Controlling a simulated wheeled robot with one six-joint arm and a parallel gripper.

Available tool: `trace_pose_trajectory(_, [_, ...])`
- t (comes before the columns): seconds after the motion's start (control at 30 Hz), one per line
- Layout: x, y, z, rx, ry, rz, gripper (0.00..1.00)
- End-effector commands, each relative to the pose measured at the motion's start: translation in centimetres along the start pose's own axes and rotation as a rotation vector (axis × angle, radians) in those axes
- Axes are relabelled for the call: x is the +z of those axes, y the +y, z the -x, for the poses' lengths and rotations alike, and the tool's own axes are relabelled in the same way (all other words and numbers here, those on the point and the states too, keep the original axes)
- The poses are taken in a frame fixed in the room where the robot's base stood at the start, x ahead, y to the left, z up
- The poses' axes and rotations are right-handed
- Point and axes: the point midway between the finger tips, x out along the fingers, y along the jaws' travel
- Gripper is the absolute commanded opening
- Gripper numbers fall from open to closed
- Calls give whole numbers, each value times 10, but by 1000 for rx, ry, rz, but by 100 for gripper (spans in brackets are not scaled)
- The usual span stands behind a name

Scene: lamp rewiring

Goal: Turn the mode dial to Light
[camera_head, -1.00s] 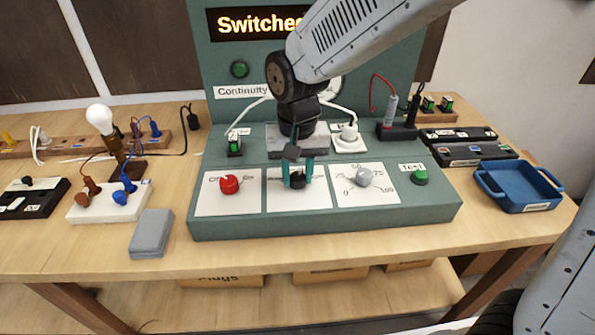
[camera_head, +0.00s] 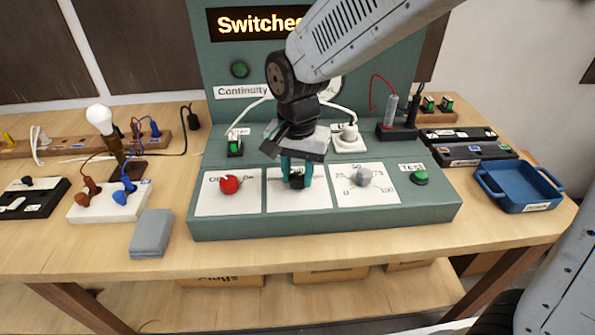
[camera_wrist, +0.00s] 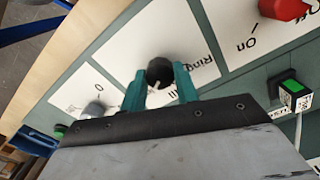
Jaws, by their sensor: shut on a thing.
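The mode dial (camera_head: 297,182) is a small black knob on the middle white plate of the green sloped panel. It also shows in the wrist view (camera_wrist: 160,70), with a pale pointer mark on its lower side toward my gripper. My gripper (camera_head: 296,178) has its two teal fingers on either side of the dial, shut on it; the fingers show in the wrist view too (camera_wrist: 160,78). The word "Ring" is readable right of the dial in the wrist view. Another label is mostly covered by my gripper, so I cannot read "Light".
A red knob (camera_head: 229,184) sits on the plate to the left, and a grey numbered knob (camera_head: 362,177) to the right. A green test button (camera_head: 419,177) is at the panel's right.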

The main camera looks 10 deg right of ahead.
Motion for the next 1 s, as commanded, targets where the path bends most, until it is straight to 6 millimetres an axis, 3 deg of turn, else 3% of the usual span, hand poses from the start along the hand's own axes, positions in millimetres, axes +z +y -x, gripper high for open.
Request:
trace_pose_trajectory(0.2, [-2, -1, 2, -4, 4, -1, 7])
trace_pose_trajectory(0.23, [-2, -1, 2, -4, 4, 0, 33])
trace_pose_trajectory(0.3, [-2, -1, 2, -4, 4, 0, 52])
trace_pose_trajectory(0.67, [-1, -1, 6, -3, 3, 1, 52])
trace_pose_trajectory(1.0, [-2, 0, 60, -5, 4, 0, 52])
